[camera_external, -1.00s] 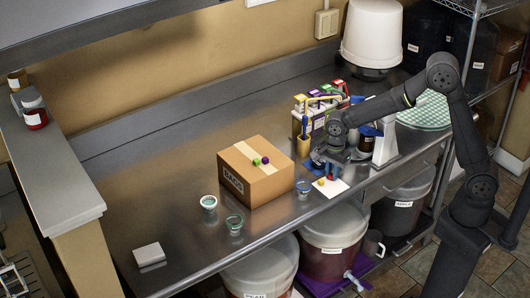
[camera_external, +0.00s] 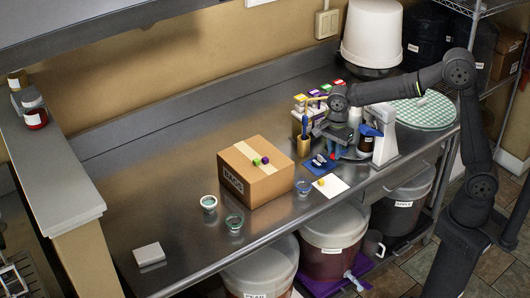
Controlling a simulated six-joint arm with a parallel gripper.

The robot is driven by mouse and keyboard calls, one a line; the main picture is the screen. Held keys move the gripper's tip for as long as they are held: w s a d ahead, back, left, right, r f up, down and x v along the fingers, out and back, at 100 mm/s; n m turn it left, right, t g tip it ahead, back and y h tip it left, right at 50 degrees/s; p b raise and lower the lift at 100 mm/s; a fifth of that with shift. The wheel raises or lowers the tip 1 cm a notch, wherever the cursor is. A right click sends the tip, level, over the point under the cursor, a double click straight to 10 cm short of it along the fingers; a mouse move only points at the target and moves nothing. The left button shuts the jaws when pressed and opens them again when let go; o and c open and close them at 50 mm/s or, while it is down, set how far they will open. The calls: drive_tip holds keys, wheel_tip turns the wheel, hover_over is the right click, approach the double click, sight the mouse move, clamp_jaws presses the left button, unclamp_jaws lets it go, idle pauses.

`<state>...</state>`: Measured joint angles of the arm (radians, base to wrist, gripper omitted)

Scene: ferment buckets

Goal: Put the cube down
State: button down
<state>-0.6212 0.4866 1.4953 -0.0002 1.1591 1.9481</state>
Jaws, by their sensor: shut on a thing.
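My gripper (camera_external: 331,148) is above the counter, behind the white card, and shut on a small red cube (camera_external: 332,156). The cube hangs beside a blue mat (camera_external: 312,170); I cannot tell how high it is. A small yellow cube or ball (camera_external: 321,182) lies on the white card (camera_external: 333,188).
Small cups (camera_external: 208,203) stand in front of the box. A blue-rimmed cup (camera_external: 303,187) stands near the card. A brush holder (camera_external: 304,146), bottles and a white stand (camera_external: 384,140) crowd the area around my gripper. The front left counter is mostly clear.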

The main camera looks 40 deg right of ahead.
drive_tip(key=shift+w+d+r, duration=0.15)
drive_tip(key=shift+r, duration=0.25)
drive_tip(key=w+d+r+n, duration=0.3)
drive_tip(key=d+r+n, duration=0.15)
drive_tip(key=d, duration=0.45)
drive_tip(key=w+d+r+n, duration=0.3)
drive_tip(key=d+r, duration=0.3)
drive_tip(key=d, duration=0.2)
drive_tip(key=w+d+r+n, duration=0.3)
drive_tip(key=d+r, duration=0.3)
drive_tip(key=d, duration=0.3)
drive_tip(key=w+d+f+n, duration=0.2)
drive_tip(key=d+f+n, duration=0.2)
drive_tip(key=f+n, duration=0.15)
hover_over(281, 148)
drive_tip(key=shift+m, duration=0.4)
wheel_tip(281, 148, down, 16)
drive_tip(key=shift+d+f, duration=0.1)
drive_tip(key=shift+f, duration=2.65)
